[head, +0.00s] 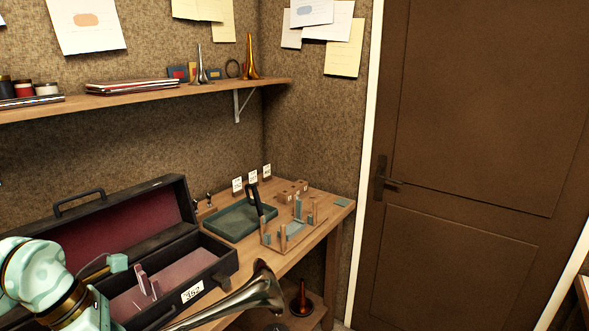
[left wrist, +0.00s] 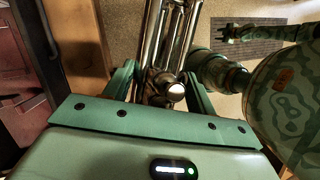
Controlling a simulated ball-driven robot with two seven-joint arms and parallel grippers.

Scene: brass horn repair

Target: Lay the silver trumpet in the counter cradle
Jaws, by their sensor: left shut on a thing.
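The silver trumpet (head: 255,292) shows in the head view at the bottom centre, its bell up and to the right, in front of the counter. The counter cradle (head: 283,243) is a wooden frame with upright posts and teal pads near the counter's right end; it looks empty. The trumpet is apart from it. In the left wrist view my left gripper (left wrist: 165,92) is shut on the trumpet's tubing (left wrist: 172,45); its fingers are out of the head view. A small green arm end (left wrist: 225,33), seemingly my right gripper, shows at the top right; its fingers are unclear.
An open black case (head: 225,266) with pink-red lining and a number label stands left of the cradle. A green tray (head: 208,226) lies beside the cradle. Small cards (head: 252,176) stand behind. A brass horn (head: 301,300) stands on a lower shelf. A door (head: 470,110) is at right.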

